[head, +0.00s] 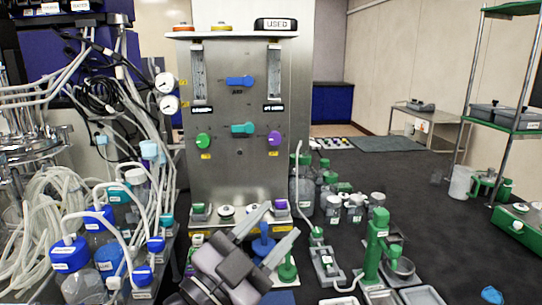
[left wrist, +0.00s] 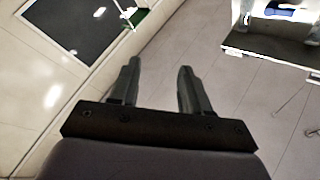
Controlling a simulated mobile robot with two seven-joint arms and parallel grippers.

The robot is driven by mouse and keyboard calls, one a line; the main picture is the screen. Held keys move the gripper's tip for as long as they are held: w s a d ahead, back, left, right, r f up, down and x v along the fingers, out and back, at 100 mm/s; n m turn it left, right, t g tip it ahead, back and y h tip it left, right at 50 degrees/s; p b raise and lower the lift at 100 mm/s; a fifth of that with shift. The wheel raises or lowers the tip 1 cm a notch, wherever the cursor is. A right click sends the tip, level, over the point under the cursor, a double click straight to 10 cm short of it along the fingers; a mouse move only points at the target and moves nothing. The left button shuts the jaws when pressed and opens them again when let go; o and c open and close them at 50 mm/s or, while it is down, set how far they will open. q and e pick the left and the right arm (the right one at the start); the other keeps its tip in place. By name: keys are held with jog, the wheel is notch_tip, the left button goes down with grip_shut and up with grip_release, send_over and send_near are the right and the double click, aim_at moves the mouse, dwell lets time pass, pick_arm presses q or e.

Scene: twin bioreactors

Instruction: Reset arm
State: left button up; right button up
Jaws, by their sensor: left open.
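My left gripper (head: 281,219) is at the bottom middle of the head view, in front of the steel panel (head: 236,130). Its two grey fingers point up and to the right, spread apart with nothing between them. In the left wrist view, the same gripper (left wrist: 158,66) shows both fingers apart over pale floor tiles, touching nothing. A blue stand (head: 263,244) and a green stand (head: 287,268) show just behind and beside the fingers in the head view. My right gripper is not in view.
Blue-capped bottles (head: 70,255) and tangled tubing stand at the left. A green pump-like stand (head: 376,248) is right of the gripper. A wire rack (head: 515,124) is at the far right.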

pick_arm(q)
jog(key=s+a+f+n+g+y, duration=0.1)
jog(key=a+f+n+y, duration=0.45)
jog(key=f, duration=0.35)
jog(key=s+a+f+n+g+y, duration=0.2)
jog(key=a+f+n+y, duration=0.25)
jog(key=a+f, duration=0.35)
jog(key=s+a+f+n+g+y, duration=0.2)
jog(key=s+a+f+g, duration=0.3)
jog(key=s+f, duration=0.4)
jog(key=s+a+f+n+g+y, duration=0.15)
jog(key=s+a+f+g, duration=0.35)
jog(key=s, duration=0.6)
jog(key=w+d+f+t+h, duration=0.1)
jog(key=w+d+f+t, duration=0.2)
jog(key=w+f+t, duration=0.3)
jog(key=shift+w+d+f+m+t, duration=0.15)
jog(key=shift+w+f+m+t, duration=0.4)
jog(key=shift+f, duration=1.65)
jog(key=shift+s, duration=0.25)
jog(key=shift+c, duration=0.4)
